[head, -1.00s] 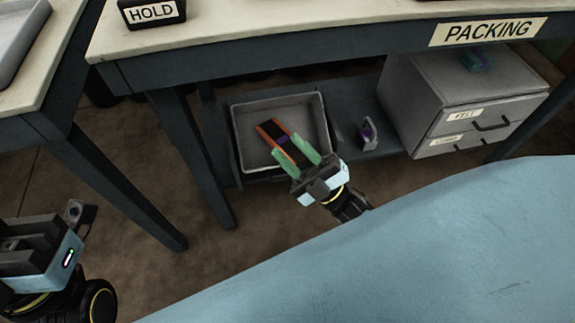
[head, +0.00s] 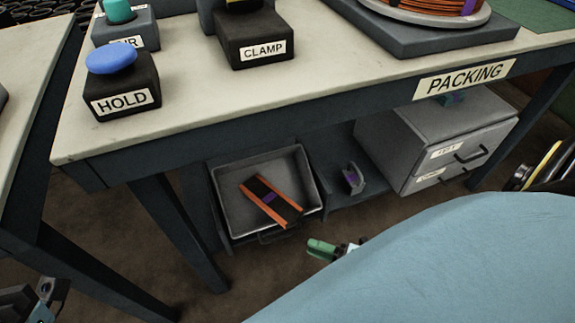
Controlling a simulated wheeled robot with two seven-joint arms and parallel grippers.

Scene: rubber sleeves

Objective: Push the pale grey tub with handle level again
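The pale grey tub with a handle (head: 309,196) sits at the lower shelf under the bench, its front sticking out past the shelf edge. It looks askew, but I cannot tell exactly how far it tilts. Its dark handle shows low on the front side. An orange and black piece with a purple band (head: 270,200) lies inside it. My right gripper (head: 318,248), with green fingertips, is outside the tub, below and right of its front; its opening cannot be made out. My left gripper (head: 38,298) is partly in view at the bottom left, away from the tub; its fingers are unclear.
A small grey holder with a purple part (head: 352,179) stands on the lower shelf (head: 375,197) right of the tub. A grey drawer cabinet (head: 420,150) stands further right. Bench legs flank the space. The HOLD block (head: 122,92) and CLAMP block (head: 252,38) stand on the benchtop.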

